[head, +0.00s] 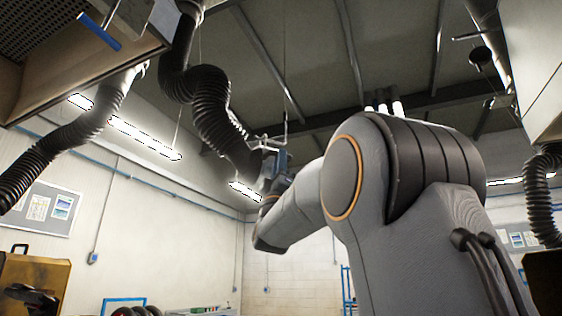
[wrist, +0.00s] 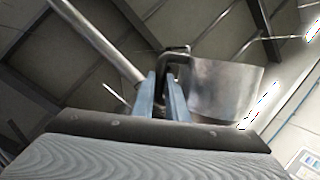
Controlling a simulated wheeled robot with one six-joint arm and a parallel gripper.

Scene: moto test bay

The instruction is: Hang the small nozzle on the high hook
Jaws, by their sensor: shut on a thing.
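The small nozzle (wrist: 222,90) is a flared grey metal piece with a dark bent bracket at its top. In the wrist view it sits to the right of my gripper (wrist: 162,82), whose blue-grey fingers are shut on the dark bracket. In the head view my gripper (head: 281,161) is raised high, near the ceiling, and the nozzle is small and partly hidden there. A thin pale rod (head: 285,118) with a crossbar hangs from the ceiling just above my gripper; it may be the high hook. I cannot tell whether the nozzle touches it.
A black corrugated hose (head: 210,105) hangs close left of my gripper. Another hose (head: 75,130) hangs farther left, beside an overhead box (head: 70,60). In the wrist view a metal pipe (wrist: 98,40) slants down toward my fingers. Ceiling beams run above.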

